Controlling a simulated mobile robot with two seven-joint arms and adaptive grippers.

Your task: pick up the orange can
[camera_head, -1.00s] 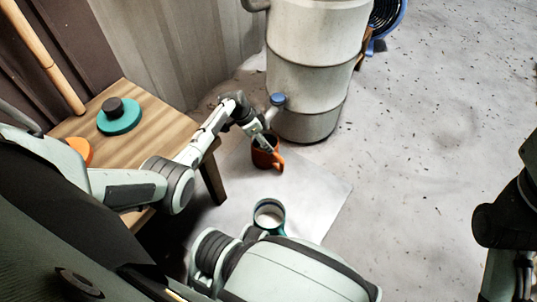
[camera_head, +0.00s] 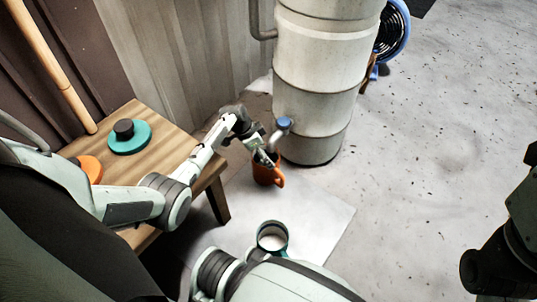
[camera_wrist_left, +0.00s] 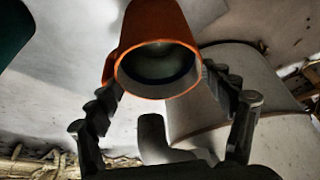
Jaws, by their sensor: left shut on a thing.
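The orange can (camera_head: 266,174), mug-like with a handle on its right side, is beside the foot of the grey barrel. My left gripper (camera_head: 264,155) reaches down to it from the upper left and is shut on it. In the left wrist view the orange can (camera_wrist_left: 160,40) sits between the two dark fingers (camera_wrist_left: 158,92), one at each side, with its open dark end facing the camera. Whether its base touches the floor I cannot tell.
The grey barrel (camera_head: 318,75) with a blue-topped tap (camera_head: 284,123) stands close by the can. A teal mug (camera_head: 272,237) with white contents stands nearer. A wooden table (camera_head: 170,150) at left holds a teal disc (camera_head: 130,140) and an orange one (camera_head: 92,168). Floor at right is open.

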